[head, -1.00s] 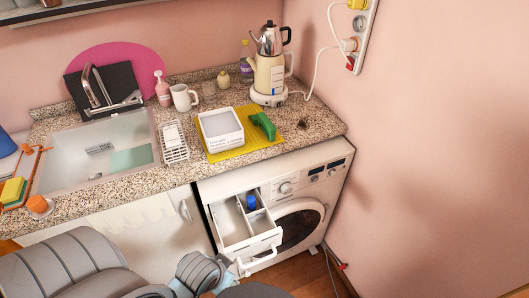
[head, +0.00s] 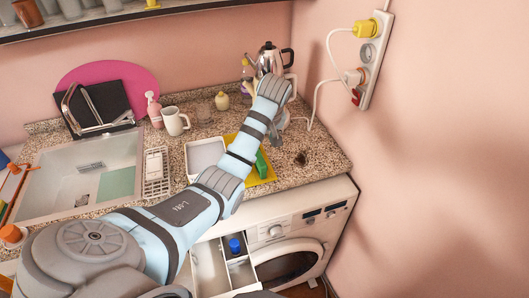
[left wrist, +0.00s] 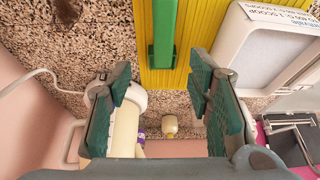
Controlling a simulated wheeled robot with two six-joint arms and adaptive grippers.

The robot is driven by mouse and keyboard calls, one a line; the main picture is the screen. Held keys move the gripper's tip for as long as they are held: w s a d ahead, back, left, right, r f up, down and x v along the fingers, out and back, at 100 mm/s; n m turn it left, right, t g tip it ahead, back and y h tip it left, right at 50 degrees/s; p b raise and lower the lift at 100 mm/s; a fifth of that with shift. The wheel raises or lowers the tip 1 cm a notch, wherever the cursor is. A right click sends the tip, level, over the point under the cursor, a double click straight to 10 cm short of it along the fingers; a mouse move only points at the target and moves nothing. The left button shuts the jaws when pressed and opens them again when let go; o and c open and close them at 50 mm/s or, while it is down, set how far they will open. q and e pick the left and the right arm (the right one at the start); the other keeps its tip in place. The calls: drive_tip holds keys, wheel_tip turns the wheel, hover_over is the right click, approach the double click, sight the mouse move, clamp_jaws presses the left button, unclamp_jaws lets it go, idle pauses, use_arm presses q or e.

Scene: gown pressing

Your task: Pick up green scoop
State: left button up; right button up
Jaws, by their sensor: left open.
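The green scoop (head: 262,163) lies on the yellow mat (head: 268,181) on the counter, partly hidden behind my left arm in the head view. In the left wrist view the scoop's green handle (left wrist: 163,35) runs in from the top edge, on the ribbed yellow mat. My left gripper (left wrist: 160,85) is open and empty, its two dark green finger pads spread wide. The handle appears beyond the fingertips, roughly in line with the gap, and not between the pads. In the head view the left gripper (head: 281,122) is above the counter beside the kettle. My right gripper is not in view.
The kettle (head: 268,60) is behind the gripper, with a cord (head: 312,108) to the wall strip. A mug (head: 174,121) and sink (head: 85,175) lie left. Below, the washer drawer (head: 212,268) is open.

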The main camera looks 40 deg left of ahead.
use_arm(q)
drive_tip(key=f, duration=0.1)
drive_tip(key=s+a+f, duration=0.1)
drive_tip(key=f, duration=0.1)
drive_tip(key=a+f, duration=0.1)
drive_tip(key=f, duration=0.1)
drive_tip(key=shift+s+f+b, duration=0.15)
drive_tip(key=shift+b, duration=0.2)
drive_tip(key=w+f, duration=0.1)
drive_tip(key=w+f+b, duration=0.1)
drive_tip(key=f, duration=0.1)
drive_tip(key=w+a+f, duration=0.1)
drive_tip(key=shift+f, duration=0.4)
drive_tip(key=shift+w+a+f, duration=0.15)
drive_tip(key=shift+f, duration=0.05)
drive_tip(key=shift+s+r, duration=0.2)
drive_tip(key=shift+s, duration=0.05)
drive_tip(key=shift+c, duration=0.2)
drive_tip(key=shift+s+r, duration=0.1)
drive_tip(key=shift+s, duration=0.1)
drive_tip(key=c, duration=0.6)
clamp_jaws()
drive_tip(key=shift+w, duration=0.1)
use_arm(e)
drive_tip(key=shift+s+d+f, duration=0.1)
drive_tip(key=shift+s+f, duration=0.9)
